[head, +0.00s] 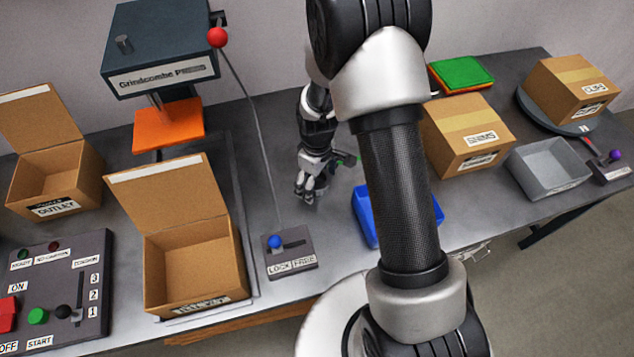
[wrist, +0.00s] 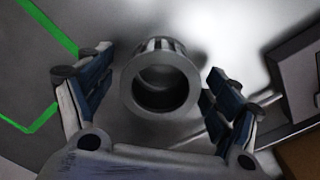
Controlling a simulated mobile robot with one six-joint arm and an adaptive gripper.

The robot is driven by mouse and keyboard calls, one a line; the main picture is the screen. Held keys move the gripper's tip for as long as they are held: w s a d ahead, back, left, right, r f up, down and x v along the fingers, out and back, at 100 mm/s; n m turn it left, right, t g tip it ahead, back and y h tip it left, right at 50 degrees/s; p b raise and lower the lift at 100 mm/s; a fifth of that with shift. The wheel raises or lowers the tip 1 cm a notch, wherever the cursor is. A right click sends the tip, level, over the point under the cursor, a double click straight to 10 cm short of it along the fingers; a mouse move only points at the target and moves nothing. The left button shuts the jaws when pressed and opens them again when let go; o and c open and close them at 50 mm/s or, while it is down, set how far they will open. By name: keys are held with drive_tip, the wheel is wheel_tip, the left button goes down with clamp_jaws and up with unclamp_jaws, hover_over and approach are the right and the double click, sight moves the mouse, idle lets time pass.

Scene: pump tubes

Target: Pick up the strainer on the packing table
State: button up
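A grey, hollow, round piece with a wide ring rim and slotted sides, which looks like the strainer (wrist: 161,104), stands in the middle of the wrist view. Its open end faces the camera. My gripper (wrist: 160,78) is open, with one finger left of the strainer and one right of it. A gap shows on both sides, so the fingers appear apart from it. In the head view my gripper (head: 308,190) points down low over the grey table (head: 345,262). I cannot make out the strainer there; the gripper seems to hide it.
A blue bin (head: 366,215) stands right of the gripper, partly behind my arm. A lever box marked LOCK/FREE (head: 292,262) is in front. An open carton (head: 190,265) and a press (head: 160,50) stand left. A closed carton (head: 468,135) and grey bin (head: 548,170) stand right.

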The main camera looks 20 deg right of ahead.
drive_tip(key=c, duration=1.2)
